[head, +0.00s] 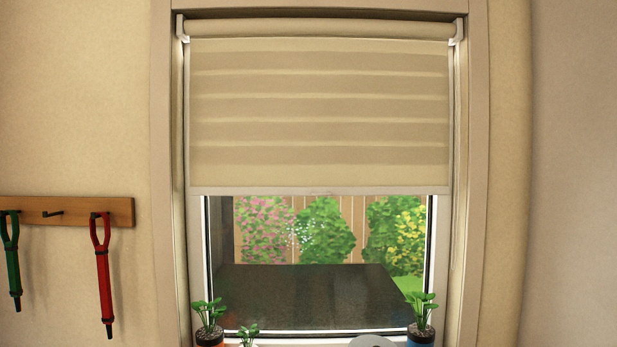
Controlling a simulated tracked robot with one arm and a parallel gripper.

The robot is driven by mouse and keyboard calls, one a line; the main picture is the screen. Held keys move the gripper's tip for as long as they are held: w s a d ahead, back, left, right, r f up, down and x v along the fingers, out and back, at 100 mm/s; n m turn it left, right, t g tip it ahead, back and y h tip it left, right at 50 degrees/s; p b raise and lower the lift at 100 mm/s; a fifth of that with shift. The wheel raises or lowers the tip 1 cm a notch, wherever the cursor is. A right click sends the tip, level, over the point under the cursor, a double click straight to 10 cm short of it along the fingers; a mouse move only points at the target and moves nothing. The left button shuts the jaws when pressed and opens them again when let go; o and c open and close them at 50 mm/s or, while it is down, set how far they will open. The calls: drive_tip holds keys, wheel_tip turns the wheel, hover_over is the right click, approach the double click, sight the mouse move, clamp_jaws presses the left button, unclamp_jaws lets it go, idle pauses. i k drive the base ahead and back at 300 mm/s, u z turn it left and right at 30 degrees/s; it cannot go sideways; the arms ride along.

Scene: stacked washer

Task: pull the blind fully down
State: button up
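The beige roller blind (318,115) hangs in the window frame and covers roughly the upper half of the window. Its roller (318,28) runs along the top between two white brackets. The bottom bar (260,190) is straight and level, with a small tab (320,192) at its middle. Below the bar the glass (318,290) is bare and shows a garden with bushes and a fence. My gripper is not in view.
Potted plants stand on the sill at left (209,325) and right (421,320), with a smaller plant (247,335) near the left one. A grey round object (371,342) shows at the bottom edge. A wooden hook rail (70,211) holds green and red straps on the left wall.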

sight(215, 171)
drive_tip(key=z, duration=0.3)
drive_tip(key=i, duration=1.25)
drive_tip(key=u, duration=0.35)
